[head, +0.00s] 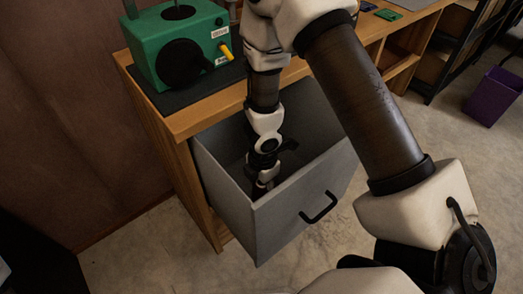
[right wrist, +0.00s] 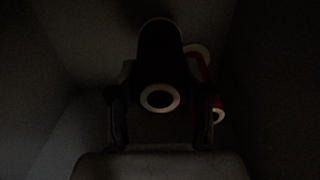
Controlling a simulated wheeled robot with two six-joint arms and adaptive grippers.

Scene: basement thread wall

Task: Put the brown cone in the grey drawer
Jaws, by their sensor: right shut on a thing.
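The grey drawer (head: 285,215) is pulled open under the wooden bench top, with its black handle facing front. My right arm reaches down into it, and the right gripper (head: 266,172) is inside, below the rim. In the dark right wrist view, the right gripper (right wrist: 160,125) is shut on a dark cone, taken to be the brown cone (right wrist: 160,55), with a pale ring at its near end. A red and white thing (right wrist: 205,75) shows partly behind it. Darkness hides whether the cone touches the drawer floor. My left gripper is not in view.
A green machine (head: 178,45) with a yellow knob stands on a dark mat on the bench (head: 195,118) to the left. A purple bin (head: 494,96) stands on the floor at far right. The drawer walls close in around my gripper.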

